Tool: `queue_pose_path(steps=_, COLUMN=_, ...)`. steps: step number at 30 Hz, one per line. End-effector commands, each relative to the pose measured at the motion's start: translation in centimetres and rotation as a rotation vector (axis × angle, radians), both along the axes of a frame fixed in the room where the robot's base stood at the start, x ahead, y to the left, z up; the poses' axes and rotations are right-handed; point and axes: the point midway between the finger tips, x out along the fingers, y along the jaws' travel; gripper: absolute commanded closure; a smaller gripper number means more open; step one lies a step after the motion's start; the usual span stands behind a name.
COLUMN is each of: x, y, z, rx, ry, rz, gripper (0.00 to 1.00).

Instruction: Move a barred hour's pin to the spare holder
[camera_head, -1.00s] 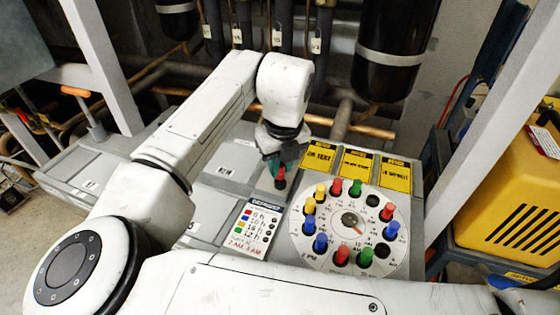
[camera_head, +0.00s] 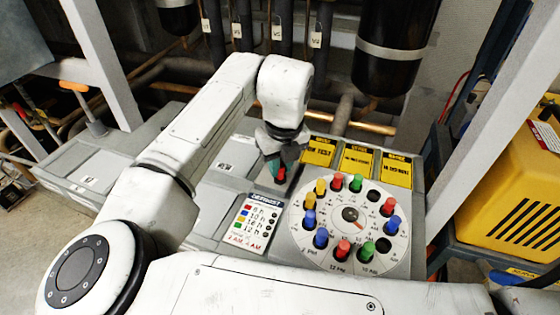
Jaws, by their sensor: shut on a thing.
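My gripper (camera_head: 280,167) points down, left of the dial, shut on a red pin (camera_head: 281,174). The pin sits low over a small grey plate (camera_head: 276,187) behind the card; whether it is inside a hole there is hidden, and I cannot tell if this plate is the spare holder. The round white dial (camera_head: 350,230) carries red, green, blue and yellow pins around a central knob. Two dark spots, at its upper right (camera_head: 372,195) and lower right (camera_head: 383,244), look like empty holes. The DEFROST card (camera_head: 255,221) has coloured squares and red writing at its bottom.
Yellow labels (camera_head: 356,160) stand behind the dial. Dark pipes and a black cylinder (camera_head: 389,50) rise at the back. A white post (camera_head: 490,135) and a yellow case (camera_head: 510,195) are on the right. Grey lids (camera_head: 90,165) lie left.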

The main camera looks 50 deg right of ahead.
Motion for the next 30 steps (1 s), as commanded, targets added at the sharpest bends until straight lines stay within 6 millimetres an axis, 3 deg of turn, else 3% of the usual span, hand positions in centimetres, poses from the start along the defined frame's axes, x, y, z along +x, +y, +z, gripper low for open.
queue_pose_path(steps=30, x=0.02, y=0.01, z=-0.86, rx=0.001, ry=-0.001, rz=0.000, gripper=1.00)
